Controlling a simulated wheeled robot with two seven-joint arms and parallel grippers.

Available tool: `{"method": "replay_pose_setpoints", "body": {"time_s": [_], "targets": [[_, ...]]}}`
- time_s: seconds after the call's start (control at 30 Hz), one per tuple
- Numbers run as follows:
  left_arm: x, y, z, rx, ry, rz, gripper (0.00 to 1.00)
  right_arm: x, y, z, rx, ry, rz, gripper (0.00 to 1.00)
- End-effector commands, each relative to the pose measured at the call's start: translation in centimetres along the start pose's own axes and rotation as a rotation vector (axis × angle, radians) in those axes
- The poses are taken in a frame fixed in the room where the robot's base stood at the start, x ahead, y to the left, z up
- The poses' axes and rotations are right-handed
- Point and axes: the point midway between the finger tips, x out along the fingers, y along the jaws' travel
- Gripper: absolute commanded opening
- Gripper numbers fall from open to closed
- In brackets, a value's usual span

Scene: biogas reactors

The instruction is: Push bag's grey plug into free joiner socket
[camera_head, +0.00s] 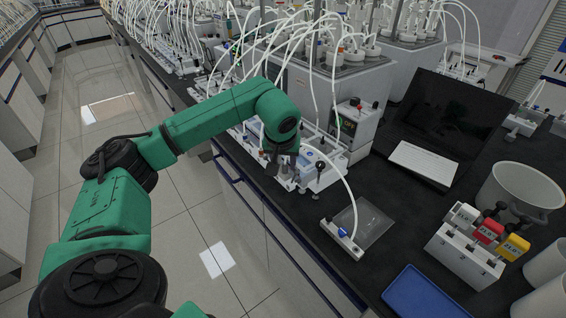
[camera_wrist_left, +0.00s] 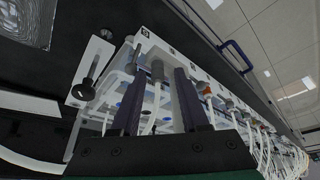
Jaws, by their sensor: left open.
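My left gripper (camera_head: 283,178) points down over the white joiner unit (camera_head: 318,166) at the bench's front edge. In the left wrist view the gripper's (camera_wrist_left: 159,76) two dark fingers are apart. A grey cylindrical plug (camera_wrist_left: 157,70) on a thin pale stem shows between them; I cannot tell whether either finger touches it. The clear flat bag (camera_head: 364,226) lies on the black bench, right of the gripper, beside a white bar with a blue fitting (camera_head: 343,233). A white tube arches from the joiner unit to that bar. The free socket cannot be made out. My right gripper is out of view.
A black-knobbed valve (camera_wrist_left: 87,88) stands beside the fingers. Many white tubes hang behind the gripper. A laptop (camera_head: 445,125), a white bucket (camera_head: 520,190), a block with coloured modules (camera_head: 465,255) and a blue tray (camera_head: 425,295) stand to the right.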

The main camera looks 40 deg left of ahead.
Motion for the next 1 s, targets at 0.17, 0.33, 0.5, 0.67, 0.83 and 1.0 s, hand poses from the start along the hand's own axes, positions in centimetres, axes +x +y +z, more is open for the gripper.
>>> {"method": "replay_pose_setpoints", "body": {"time_s": [0.17, 0.33, 0.5, 0.67, 0.83, 1.0], "targets": [[-1.2, 0.3, 0.0, 0.003, 0.003, 0.009, 0.54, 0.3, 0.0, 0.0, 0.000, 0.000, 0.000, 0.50], [-5.4, 0.2, 0.0, 0.002, 0.006, 0.009, 0.54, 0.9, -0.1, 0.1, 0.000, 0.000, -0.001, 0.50], [-10.6, 0.0, -0.1, 0.000, 0.005, 0.007, 0.54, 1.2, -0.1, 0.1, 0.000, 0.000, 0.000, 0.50], [-13.8, -0.1, -0.1, 0.000, 0.003, 0.004, 0.54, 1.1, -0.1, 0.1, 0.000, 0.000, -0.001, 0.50], [-14.6, -0.2, 0.0, -0.001, 0.000, 0.002, 0.54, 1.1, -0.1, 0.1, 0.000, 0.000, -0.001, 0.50], [-14.6, -0.2, 0.0, -0.001, 0.000, 0.001, 0.54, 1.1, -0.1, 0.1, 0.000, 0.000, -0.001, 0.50]]}}
